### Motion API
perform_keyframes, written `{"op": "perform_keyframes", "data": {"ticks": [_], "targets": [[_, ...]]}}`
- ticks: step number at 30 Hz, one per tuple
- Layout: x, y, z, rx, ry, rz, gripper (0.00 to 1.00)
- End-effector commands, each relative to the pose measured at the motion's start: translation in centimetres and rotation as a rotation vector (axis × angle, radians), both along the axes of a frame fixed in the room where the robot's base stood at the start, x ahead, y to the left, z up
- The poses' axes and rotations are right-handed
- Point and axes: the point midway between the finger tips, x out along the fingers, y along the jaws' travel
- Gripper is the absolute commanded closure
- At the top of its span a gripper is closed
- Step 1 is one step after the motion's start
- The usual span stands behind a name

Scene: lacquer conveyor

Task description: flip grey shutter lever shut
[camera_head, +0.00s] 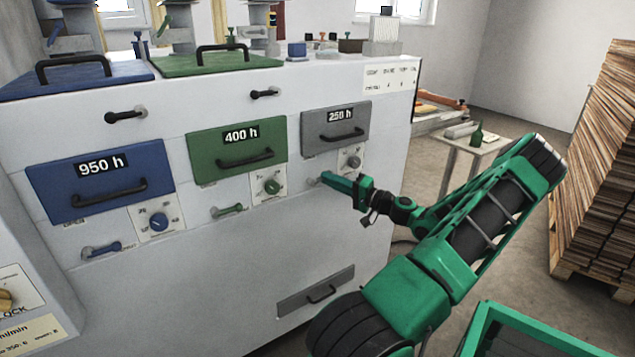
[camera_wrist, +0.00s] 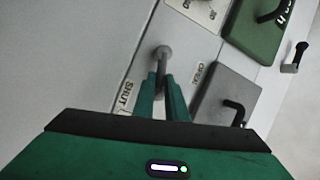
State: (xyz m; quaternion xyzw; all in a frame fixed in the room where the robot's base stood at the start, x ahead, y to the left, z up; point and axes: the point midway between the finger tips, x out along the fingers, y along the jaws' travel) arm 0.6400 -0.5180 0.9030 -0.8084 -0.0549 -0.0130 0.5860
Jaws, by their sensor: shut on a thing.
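The grey shutter lever (camera_wrist: 161,60) shows in the wrist view as a round grey pivot with a short arm running down between my fingers. My gripper (camera_wrist: 161,84) is shut on that arm; the fingers hide its far end. A "SHUT" label (camera_wrist: 125,98) lies left of the lever and an "OPEN" label (camera_wrist: 202,73) lies right of it. In the head view my gripper (camera_head: 325,177) reaches from the right to the white machine front, below the grey "250 h" drawer (camera_head: 320,139). There the lever is mostly covered by the fingers.
A grey dial (camera_head: 354,160) sits close above my gripper. The green lever (camera_head: 228,210) and blue lever (camera_head: 101,250) are farther left on the same front. A low grey drawer (camera_head: 316,290) is beneath. A small table (camera_head: 466,146) and stacked boards (camera_head: 605,170) stand at right.

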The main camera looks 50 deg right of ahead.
Motion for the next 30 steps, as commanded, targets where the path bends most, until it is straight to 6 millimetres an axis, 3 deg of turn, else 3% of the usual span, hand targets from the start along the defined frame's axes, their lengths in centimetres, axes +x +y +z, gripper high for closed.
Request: {"op": "perform_keyframes", "data": {"ticks": [12, 30], "targets": [[-0.3, -0.7, -1.2, 0.219, -0.075, -0.014, 1.00], [-0.5, -0.9, -1.6, 0.269, -0.087, -0.019, 1.00]]}}
